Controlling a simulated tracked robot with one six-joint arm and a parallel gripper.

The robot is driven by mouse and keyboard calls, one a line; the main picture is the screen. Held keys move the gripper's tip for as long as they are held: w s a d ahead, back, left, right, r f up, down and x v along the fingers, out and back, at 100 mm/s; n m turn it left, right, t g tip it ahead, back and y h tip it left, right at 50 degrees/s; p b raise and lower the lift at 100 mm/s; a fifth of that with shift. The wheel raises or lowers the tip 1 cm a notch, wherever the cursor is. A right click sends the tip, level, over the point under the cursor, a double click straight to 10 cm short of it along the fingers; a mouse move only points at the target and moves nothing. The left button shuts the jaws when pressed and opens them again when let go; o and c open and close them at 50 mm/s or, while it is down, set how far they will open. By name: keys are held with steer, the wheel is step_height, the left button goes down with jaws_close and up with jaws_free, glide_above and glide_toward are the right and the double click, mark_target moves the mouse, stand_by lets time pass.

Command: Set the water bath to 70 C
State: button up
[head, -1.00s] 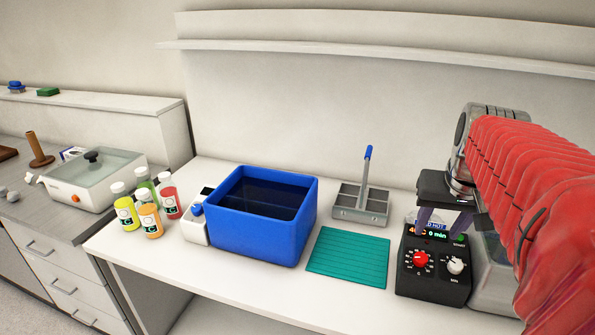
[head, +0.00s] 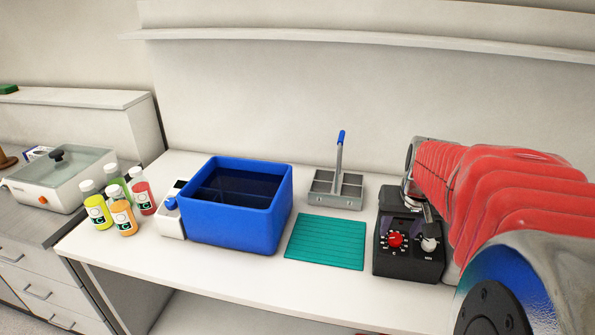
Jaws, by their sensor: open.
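My gripper (head: 407,224) is open and empty, pointing down in front of the box's upper part, close above the knobs. I cannot tell whether it touches the box. Its fingers are small and partly blurred into the dark box. The display is hidden behind my gripper, and the setting cannot be read.
A blue tub (head: 235,232) of dark liquid stands left of a teal mat (head: 325,243). A grey rack (head: 322,200) with an upright blue-tipped handle is behind the mat. Several juice bottles (head: 122,217) stand at the left. A shelf (head: 350,42) runs along the wall above.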

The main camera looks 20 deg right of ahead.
mark_target(395, 236)
steer(key=shift+x, duration=1.7)
steer(key=shift+c, duration=0.4)
steer(key=c, duration=0.9)
steer(key=shift+a, duration=0.1)
steer(key=shift+c, duration=0.4)
steer(key=shift+m, duration=0.3)
